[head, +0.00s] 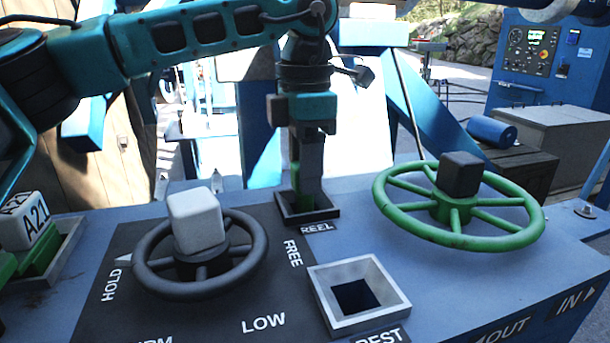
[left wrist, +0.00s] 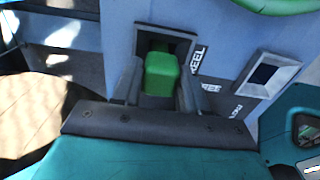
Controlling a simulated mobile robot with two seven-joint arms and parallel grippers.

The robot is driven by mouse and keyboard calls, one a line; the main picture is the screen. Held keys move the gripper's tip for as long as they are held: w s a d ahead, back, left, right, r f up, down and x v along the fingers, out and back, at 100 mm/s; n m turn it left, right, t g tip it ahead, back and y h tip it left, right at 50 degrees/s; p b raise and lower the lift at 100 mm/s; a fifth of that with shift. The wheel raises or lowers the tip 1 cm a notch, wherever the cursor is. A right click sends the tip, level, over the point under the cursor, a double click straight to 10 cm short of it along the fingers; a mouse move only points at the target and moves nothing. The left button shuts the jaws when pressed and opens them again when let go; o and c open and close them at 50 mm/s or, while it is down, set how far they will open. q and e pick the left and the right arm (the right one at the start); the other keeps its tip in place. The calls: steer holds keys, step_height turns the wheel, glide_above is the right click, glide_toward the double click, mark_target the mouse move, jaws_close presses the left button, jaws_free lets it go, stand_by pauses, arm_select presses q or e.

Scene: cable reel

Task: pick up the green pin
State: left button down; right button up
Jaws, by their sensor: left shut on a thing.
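The green pin (left wrist: 161,75) shows as a block between the two fingers of my left gripper (left wrist: 160,88) in the left wrist view. In the head view my left gripper (head: 308,185) points straight down over the dark square socket (head: 320,215) beside the REEL label. It is shut on the green pin (head: 295,180), of which a narrow strip shows beside a finger. The pin's lower part is at the socket, partly hidden by the finger and the rim. My right gripper is not in view.
A grey handwheel (head: 155,262) with a pale knob stands at the left and a green handwheel (head: 490,241) at the right. An empty square socket (head: 390,312) marked REST sits in front. A block marked A21 (head: 28,225) sits in a tray at the far left.

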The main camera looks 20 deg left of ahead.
arm_select(q)
step_height(320, 180, up, 30)
steer(key=p, duration=1)
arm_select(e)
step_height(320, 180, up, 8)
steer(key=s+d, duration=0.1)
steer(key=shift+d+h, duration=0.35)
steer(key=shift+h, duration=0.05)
arm_select(q)
steer(key=shift+f, duration=0.2)
stand_by(1.2)
